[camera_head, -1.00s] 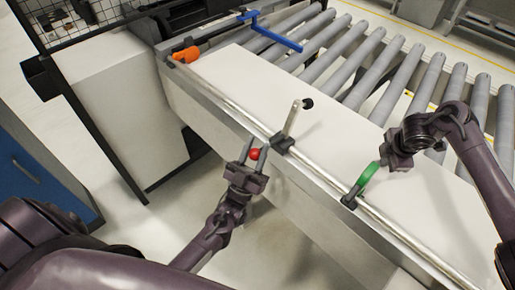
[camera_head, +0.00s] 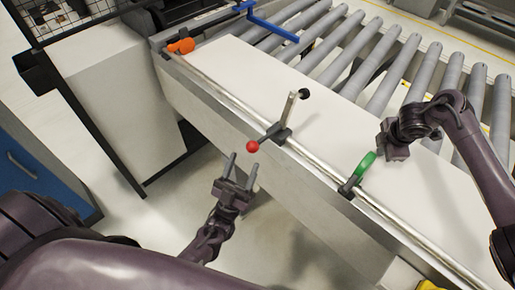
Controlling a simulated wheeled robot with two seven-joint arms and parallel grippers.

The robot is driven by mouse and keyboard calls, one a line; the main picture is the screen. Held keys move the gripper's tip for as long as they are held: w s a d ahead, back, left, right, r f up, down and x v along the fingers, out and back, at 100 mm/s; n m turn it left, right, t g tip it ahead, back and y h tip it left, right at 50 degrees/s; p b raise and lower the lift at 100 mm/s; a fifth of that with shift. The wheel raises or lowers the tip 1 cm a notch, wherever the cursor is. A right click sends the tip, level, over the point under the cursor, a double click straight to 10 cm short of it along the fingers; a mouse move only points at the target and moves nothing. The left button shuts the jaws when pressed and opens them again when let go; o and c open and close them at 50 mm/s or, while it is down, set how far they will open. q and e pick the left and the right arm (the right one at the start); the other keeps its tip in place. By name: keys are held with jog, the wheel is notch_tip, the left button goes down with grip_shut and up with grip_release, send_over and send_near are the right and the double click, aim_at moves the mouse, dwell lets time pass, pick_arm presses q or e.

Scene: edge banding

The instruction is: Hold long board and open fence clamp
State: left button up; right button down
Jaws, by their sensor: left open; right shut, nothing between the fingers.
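The long white board (camera_head: 318,122) lies on the machine bed between the fence rail and the rollers. The metal fence rail (camera_head: 230,103) runs along its near edge. The fence clamp (camera_head: 278,132) sits on the rail, with an upright lever ending in a black knob (camera_head: 303,94) and a red ball (camera_head: 252,146) on the near side. My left gripper (camera_head: 242,166) is open and empty, just below and apart from the red ball. My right gripper (camera_head: 385,145) is shut above the board, close to the green handle (camera_head: 364,167); its fingertips are hard to make out.
The green handle stands on a black mount on the rail. An orange part (camera_head: 181,46) is at the rail's far end, and a blue bar (camera_head: 272,31) is behind the board. Grey rollers (camera_head: 385,78) fill the far side. A white cabinet (camera_head: 120,95) stands at left.

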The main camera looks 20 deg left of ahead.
pick_arm(q)
jog(key=shift+v, duration=2.3)
pick_arm(e)
jog(key=shift+s+d+f, duration=0.15)
jog(key=shift+s+f, duration=0.1)
jog(key=shift+f, duration=0.2)
pick_arm(q)
jog(key=shift+r, duration=0.1)
pick_arm(e)
jog(key=shift+r, duration=0.15)
jog(key=shift+w+r+p, duration=0.25)
jog(key=shift+r+p, duration=0.65)
jog(key=shift+p, duration=0.1)
notch_tip(320, 180, up, 3)
jog(key=shift+r+p, duration=0.1)
jog(key=shift+p, duration=1.15)
pick_arm(q)
notch_tip(320, 180, up, 7)
jog(key=p, duration=0.3)
pick_arm(e)
notch_tip(320, 180, up, 3)
jog(key=shift+r, duration=0.15)
pick_arm(q)
jog(key=shift+w+r, duration=0.1)
jog(key=shift+w, duration=0.05)
pick_arm(e)
jog(key=shift+w, duration=0.1)
pick_arm(q)
jog(key=shift+a, duration=0.1)
